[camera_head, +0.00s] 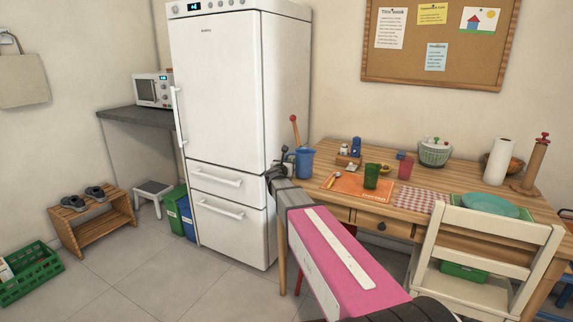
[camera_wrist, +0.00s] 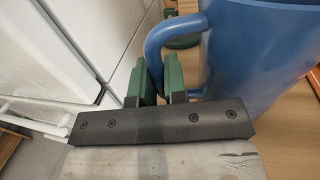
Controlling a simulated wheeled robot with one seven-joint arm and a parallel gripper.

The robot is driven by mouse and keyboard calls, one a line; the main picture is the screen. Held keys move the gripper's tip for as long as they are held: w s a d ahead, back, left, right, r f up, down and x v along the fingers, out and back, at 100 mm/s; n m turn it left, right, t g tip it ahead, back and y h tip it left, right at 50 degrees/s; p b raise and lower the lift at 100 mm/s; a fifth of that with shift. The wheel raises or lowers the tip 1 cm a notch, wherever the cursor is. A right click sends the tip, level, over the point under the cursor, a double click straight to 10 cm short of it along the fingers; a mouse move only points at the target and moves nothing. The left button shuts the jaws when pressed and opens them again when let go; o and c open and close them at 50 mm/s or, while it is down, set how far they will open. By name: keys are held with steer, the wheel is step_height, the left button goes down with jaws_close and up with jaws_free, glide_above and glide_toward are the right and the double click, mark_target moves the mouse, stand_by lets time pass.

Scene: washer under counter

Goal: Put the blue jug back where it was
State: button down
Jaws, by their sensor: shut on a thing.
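The blue jug (camera_head: 305,163) is upright at the left end of the wooden table (camera_head: 335,166), close to the fridge. My gripper (camera_head: 287,157) is at the jug's left side. In the wrist view, the green fingers of my gripper (camera_wrist: 158,80) are shut on the handle of the blue jug (camera_wrist: 250,50). The jug's body is to the right of the fingers, with wood surface below it. I cannot tell whether its bottom touches the table.
A red-topped stick (camera_head: 295,130) stands behind the jug. The white fridge (camera_head: 222,110) is close on the left. An orange mat (camera_head: 350,190) with a green cup (camera_head: 371,176) lies to the right. A white chair (camera_head: 480,250) stands in front of the table.

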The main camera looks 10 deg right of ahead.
steer(key=c, duration=1.2)
jaws_free()
steer(key=shift+f, duration=0.1)
steer(key=shift+o, duration=0.2)
